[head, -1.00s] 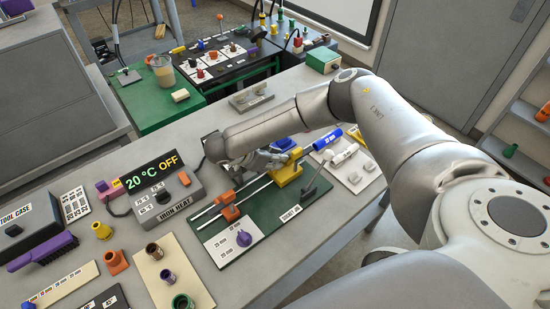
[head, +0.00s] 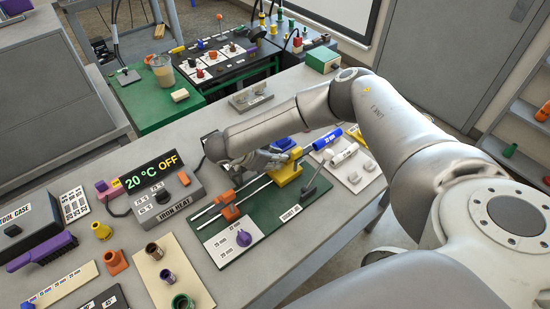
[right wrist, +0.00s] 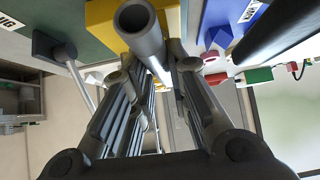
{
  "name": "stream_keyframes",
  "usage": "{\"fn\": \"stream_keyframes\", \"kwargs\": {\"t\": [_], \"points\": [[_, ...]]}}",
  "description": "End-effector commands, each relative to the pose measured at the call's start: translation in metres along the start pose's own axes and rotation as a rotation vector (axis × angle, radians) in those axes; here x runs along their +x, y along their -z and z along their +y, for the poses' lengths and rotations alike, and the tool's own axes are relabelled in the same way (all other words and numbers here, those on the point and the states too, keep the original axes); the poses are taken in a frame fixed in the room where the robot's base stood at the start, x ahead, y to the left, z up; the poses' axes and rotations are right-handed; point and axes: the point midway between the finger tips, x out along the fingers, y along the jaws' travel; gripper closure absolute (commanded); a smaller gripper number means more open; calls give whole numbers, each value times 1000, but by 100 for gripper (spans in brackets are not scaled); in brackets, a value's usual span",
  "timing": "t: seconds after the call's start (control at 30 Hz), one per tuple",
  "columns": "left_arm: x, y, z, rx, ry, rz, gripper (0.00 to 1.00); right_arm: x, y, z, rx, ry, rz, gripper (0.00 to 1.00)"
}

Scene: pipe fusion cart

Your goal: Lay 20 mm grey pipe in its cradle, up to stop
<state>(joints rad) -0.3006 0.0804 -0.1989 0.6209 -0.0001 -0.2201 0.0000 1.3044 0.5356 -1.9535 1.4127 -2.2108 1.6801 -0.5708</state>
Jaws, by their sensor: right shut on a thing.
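The grey pipe (right wrist: 153,45) runs between the fingers of my right gripper (right wrist: 150,72), its open end toward the camera in the right wrist view. The gripper is shut on it. A yellow cradle block (right wrist: 98,17) is right beside and behind the pipe there; I cannot tell whether the pipe rests in it. In the head view my right gripper (head: 264,160) is just left of the yellow cradle block (head: 287,173) on the green fusion board (head: 262,204), and the pipe cannot be made out clearly. My left gripper is not in view.
An orange clamp (head: 229,205) sits on two rods at the board's near left. A grey lever (head: 317,182) stands right of the yellow block. A blue pipe (head: 327,138) lies behind it. The iron heat box (head: 167,196), reading 20 °C OFF, is to the left.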

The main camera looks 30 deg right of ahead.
Motion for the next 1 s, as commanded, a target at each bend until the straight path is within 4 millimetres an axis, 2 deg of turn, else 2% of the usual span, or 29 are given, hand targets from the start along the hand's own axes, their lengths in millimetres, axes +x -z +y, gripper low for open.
{"fn": "stream_keyframes", "kwargs": {"t": [0.1,0.13,0.3,0.7,0.87,1.0], "points": [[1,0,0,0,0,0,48,2,-5,4,-9,-6,-7,94],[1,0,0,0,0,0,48,2,-5,4,-9,-6,-7,81],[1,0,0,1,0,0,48,2,-5,4,-9,-5,-7,59],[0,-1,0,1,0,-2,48,-5,-2,1,-2,-1,-3,58],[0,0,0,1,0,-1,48,-30,-2,0,-4,2,-4,58],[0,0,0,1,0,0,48,-61,-2,0,-4,2,-5,58]]}}
